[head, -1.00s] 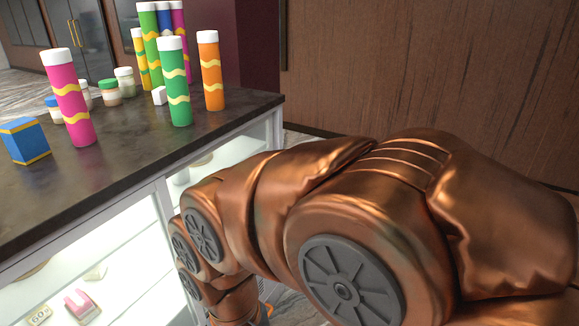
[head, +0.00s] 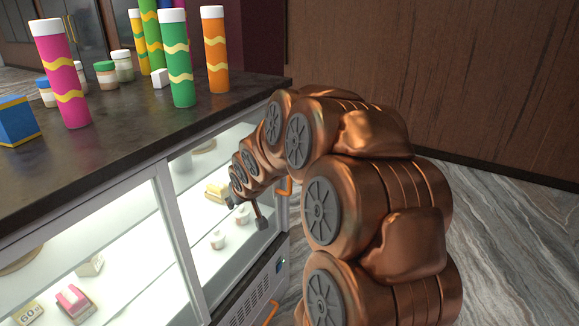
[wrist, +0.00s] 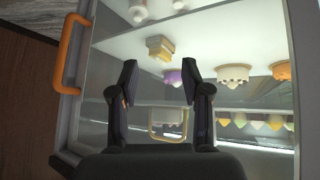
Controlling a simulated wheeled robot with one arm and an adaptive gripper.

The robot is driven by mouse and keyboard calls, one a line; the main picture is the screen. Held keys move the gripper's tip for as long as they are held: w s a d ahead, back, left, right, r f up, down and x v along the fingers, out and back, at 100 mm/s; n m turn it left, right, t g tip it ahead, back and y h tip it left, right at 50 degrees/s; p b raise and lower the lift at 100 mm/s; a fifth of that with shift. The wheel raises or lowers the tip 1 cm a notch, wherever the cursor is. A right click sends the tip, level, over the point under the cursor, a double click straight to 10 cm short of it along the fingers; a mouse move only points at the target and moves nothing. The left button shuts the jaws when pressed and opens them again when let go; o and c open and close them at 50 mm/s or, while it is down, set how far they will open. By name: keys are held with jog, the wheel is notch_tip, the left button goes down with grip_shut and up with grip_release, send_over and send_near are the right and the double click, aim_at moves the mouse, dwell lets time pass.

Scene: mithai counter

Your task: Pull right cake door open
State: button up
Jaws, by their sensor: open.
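The right cake door (head: 203,228) is the lit glass front at the right end of the display counter, in a grey frame. Its orange handle (head: 286,187) is partly hidden behind my arm. In the wrist view the same door (wrist: 120,45) fills most of the picture, with an orange handle (wrist: 72,52) along its left edge. My gripper (head: 247,212) is in front of the glass, to the left of the handle in the head view and apart from it. In the wrist view my gripper (wrist: 160,82) has its two dark fingers spread, with nothing held between them.
Pastries (wrist: 233,76) sit on the shelves behind the glass. The dark countertop (head: 120,145) carries pink (head: 61,75), green (head: 177,60) and orange (head: 215,50) tubes, jars and a blue box (head: 16,121). Open marble floor (head: 500,245) lies to the right.

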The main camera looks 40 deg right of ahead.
jog(key=w+d+f+m+t+h+b, duration=0.1)
jog(key=w+d+f+t+b, duration=0.15)
jog(key=w+d, duration=0.4)
jog(key=w+d+f+t+h+b, duration=0.1)
jog(key=w+d+t, duration=0.2)
jog(key=d, duration=0.7)
jog(key=s+d+f+t+b, duration=0.1)
jog(key=d+t, duration=0.1)
jog(key=d, duration=0.5)
jog(key=s+d+f+t+b, duration=0.2)
jog(key=d, duration=0.4)
jog(key=p+x, duration=0.1)
jog(key=x, duration=0.7)
jog(key=shift+r+h, duration=0.25)
jog(key=shift+h, duration=0.15)
jog(key=shift+d, duration=0.1)
jog(key=shift+c, duration=0.4)
grip_shut()
